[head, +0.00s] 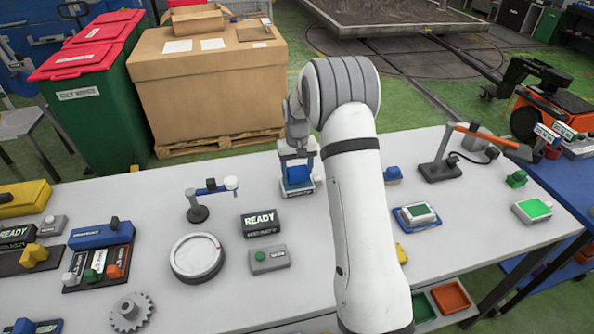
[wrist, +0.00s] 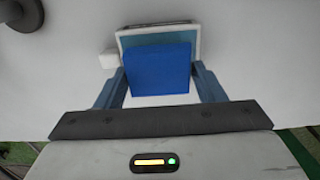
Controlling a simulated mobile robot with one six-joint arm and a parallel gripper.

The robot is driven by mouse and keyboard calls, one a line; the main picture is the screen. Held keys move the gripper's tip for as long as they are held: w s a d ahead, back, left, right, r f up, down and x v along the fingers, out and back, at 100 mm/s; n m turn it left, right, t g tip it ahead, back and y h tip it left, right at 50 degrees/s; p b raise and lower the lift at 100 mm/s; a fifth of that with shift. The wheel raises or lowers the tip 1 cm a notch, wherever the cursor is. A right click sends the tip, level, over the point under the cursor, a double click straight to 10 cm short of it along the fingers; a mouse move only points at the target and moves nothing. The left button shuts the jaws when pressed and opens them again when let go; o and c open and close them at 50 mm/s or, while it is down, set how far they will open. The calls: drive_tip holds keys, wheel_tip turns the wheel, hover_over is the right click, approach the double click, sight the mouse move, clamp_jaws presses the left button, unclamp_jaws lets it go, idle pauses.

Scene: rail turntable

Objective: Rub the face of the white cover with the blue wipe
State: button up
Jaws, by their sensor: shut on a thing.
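My gripper (wrist: 158,78) is shut on the blue wipe (wrist: 157,66), a bright blue block between its two fingers. In the head view the wipe (head: 298,174) shows below my gripper (head: 298,163), at the back of the table. A small dark-fronted holder with a pale rim (head: 300,191) is directly under it. The wrist view shows a light blue panel with a white rim (wrist: 125,40) behind the wipe; I cannot tell whether they touch. A round, white-topped disc (head: 197,256) lies front left of my gripper; it may be the white cover, but I cannot tell for sure.
A small stand with a blue arm and white knob (head: 208,190) is left of my gripper. The READY box (head: 261,223) and a green-button box (head: 269,259) stand in front. A blue-rimmed tray (head: 417,217) and a lamp-like stand (head: 440,170) are at right.

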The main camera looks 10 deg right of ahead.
sight(297, 170)
drive_tip(key=shift+r+p, duration=1.05)
drive_tip(key=shift+r, duration=1.4)
drive_tip(key=shift+f, duration=0.15)
drive_tip(key=shift+f+b, duration=2.15)
drive_tip(key=shift+f, duration=0.8)
drive_tip(key=shift+f+b, duration=0.45)
drive_tip(key=shift+f, duration=0.1)
drive_tip(key=shift+r, duration=0.1)
drive_tip(key=shift+r+p, duration=1.85)
drive_tip(key=shift+r, duration=1.6)
